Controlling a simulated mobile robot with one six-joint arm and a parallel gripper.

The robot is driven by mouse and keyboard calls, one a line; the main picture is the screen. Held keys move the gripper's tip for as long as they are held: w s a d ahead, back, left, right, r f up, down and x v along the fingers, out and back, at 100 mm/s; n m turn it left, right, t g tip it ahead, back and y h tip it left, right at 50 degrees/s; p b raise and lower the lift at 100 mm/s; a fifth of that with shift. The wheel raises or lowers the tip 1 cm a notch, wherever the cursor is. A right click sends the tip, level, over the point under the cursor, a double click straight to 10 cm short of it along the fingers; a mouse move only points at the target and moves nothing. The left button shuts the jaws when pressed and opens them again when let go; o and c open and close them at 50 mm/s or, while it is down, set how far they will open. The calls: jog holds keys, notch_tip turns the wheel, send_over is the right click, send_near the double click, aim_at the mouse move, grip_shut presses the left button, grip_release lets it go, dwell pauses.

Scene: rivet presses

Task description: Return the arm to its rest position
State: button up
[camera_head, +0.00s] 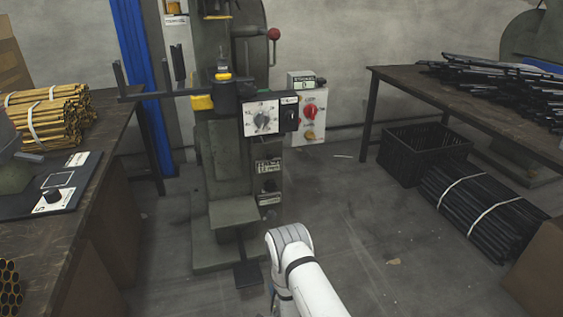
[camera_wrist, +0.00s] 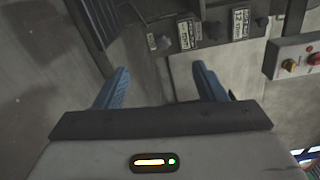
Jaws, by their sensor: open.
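My gripper shows in the wrist view (camera_wrist: 160,88) with its two blue fingers spread apart and nothing between them. Beyond the fingers is the lower body of the rivet press, with its small label plates, seen at a slant. In the head view my white arm reaches up from the bottom edge and ends at a rounded joint in front of the press (camera_head: 228,165). The gripper itself is hidden in the head view.
A left table (camera_head: 88,185) holds bundled yellow rods (camera_head: 50,118) and a scale (camera_head: 52,190). A right table (camera_head: 420,90) holds black rods (camera_head: 500,80). A black crate (camera_head: 420,152) and a strapped black bundle (camera_head: 482,210) lie on the floor.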

jog(key=w+d+r+n+g+h+p, duration=0.15)
jog(key=w+r+p, duration=0.25)
jog(key=r, duration=0.7)
jog(key=w+d+r+n+g+p, duration=0.15)
jog(key=w+r+p, duration=0.3)
jog(key=r, duration=0.65)
jog(key=s+d+r+n+g+h+p, duration=0.15)
jog(key=r+p, duration=0.35)
jog(key=r, duration=0.6)
jog(key=s+d+r+n+g+p, duration=0.2)
jog(key=d+r+n+p, duration=0.15)
jog(key=r, duration=0.75)
jog(key=s+d+r+n+g+h+p, duration=0.1)
jog(key=s+d+r+n+g+p, duration=0.15)
jog(key=s+r+p, duration=0.65)
jog(key=s+d+r+n+g+p, duration=0.25)
jog(key=s+r, duration=0.35)
jog(key=r, duration=0.8)
jog(key=s+d+r+n+g+p, duration=0.1)
jog(key=s+d+r+p, duration=0.1)
jog(key=s+r, duration=0.4)
jog(key=s+d+r+n+g+p, duration=0.2)
jog(key=s+r+p, duration=0.3)
jog(key=s, duration=0.8)
jog(key=shift+d+r+n+h, duration=0.3)
jog(key=shift+r+h, duration=0.1)
jog(key=shift+r, duration=0.25)
